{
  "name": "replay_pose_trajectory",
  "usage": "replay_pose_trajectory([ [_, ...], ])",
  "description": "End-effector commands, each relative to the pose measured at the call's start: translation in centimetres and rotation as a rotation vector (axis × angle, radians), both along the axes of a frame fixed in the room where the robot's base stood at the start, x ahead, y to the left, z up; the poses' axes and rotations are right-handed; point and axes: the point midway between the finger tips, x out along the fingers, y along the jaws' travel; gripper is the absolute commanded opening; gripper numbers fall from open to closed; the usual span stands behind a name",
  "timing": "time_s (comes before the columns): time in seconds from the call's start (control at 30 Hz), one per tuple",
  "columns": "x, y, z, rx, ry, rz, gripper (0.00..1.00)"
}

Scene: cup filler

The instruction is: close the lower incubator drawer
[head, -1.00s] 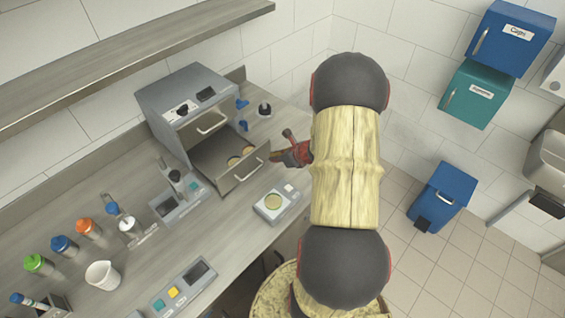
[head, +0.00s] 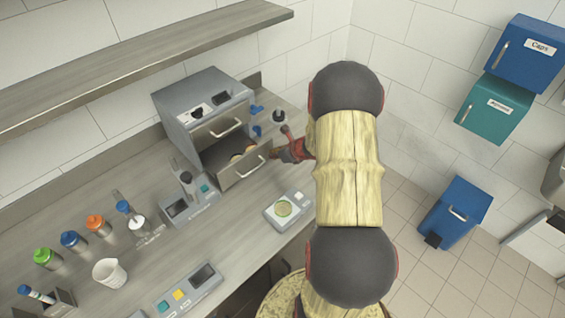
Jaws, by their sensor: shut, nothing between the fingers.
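The grey incubator (head: 196,101) stands on the counter against the wall. Its upper drawer (head: 218,127) looks shut. The lower drawer (head: 243,172) is pulled partly out, and a narrow strip of its inside shows with round dishes (head: 240,153) in it. My gripper (head: 275,154), red and dark, is at the right end of the lower drawer's front, close to it or touching; I cannot tell which. It is small in view and partly hidden by my arm. Its fingers are shut and hold nothing.
A small scale with a dish (head: 284,209) stands in front of the drawer. A grey device (head: 188,199) is left of it. Blue items (head: 257,120) and a dark-topped item (head: 279,117) stand right of the incubator. Several capped bottles and a white beaker (head: 109,272) are at left.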

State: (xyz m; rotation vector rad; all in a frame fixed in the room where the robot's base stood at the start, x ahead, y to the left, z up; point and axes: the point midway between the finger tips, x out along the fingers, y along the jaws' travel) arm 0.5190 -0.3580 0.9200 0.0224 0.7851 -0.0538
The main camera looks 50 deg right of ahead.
Motion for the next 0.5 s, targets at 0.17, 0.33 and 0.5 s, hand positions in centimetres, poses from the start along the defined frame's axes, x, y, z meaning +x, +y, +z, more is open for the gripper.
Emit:
replay_pose_trajectory([
  [0.17, 4.6, -0.1, -0.1, 0.000, -0.001, 0.004, 0.00],
  [0.33, 8.1, -0.4, 0.0, 0.000, -0.001, 0.003, 0.00],
  [0.5, 10.8, -0.6, 0.0, -0.001, -0.001, 0.002, 0.00],
])
